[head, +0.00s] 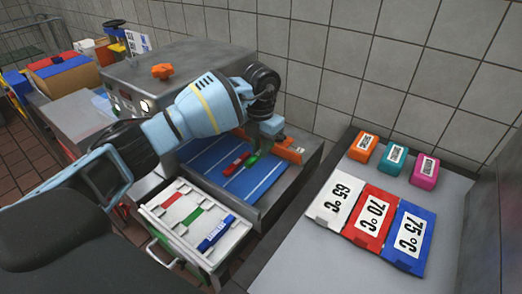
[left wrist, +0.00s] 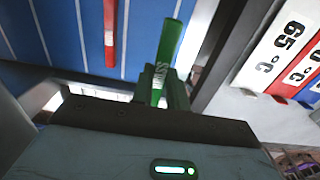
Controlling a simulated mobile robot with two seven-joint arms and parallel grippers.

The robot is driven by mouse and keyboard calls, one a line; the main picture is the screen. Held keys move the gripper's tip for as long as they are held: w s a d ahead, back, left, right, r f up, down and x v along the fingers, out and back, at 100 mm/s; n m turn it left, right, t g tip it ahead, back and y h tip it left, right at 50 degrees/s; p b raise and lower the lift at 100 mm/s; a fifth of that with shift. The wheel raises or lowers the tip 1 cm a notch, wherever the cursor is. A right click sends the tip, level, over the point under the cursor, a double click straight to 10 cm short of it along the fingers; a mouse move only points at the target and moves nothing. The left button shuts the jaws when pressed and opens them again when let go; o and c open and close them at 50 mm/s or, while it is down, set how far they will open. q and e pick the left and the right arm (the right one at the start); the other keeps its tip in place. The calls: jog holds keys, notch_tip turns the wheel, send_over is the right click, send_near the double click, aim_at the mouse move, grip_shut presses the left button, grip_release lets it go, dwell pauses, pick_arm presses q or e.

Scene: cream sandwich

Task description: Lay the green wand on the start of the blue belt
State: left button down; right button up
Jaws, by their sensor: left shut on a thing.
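My left gripper (head: 262,139) is shut on the green wand (head: 253,160), over the blue belt (head: 248,186). In the left wrist view the fingers (left wrist: 163,90) grip the green wand (left wrist: 168,45) near its lower end, and it points up the picture, slightly tilted. I cannot tell whether the wand touches the belt. A red wand (head: 236,164) lies on the belt to its left; it also shows in the left wrist view (left wrist: 110,32). The belt has thin white cross lines. My right gripper is not in view.
A white tray (head: 233,246) with red and green marks and a blue wand (head: 216,233) stands in front of the belt. An orange bar (head: 290,155) is at the belt's right. A grey machine (head: 180,75) stands behind. Temperature cards (head: 371,214) lie on the right counter.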

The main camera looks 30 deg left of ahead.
aim_at(260, 178)
pick_arm(q)
jog(key=shift+f, duration=0.2)
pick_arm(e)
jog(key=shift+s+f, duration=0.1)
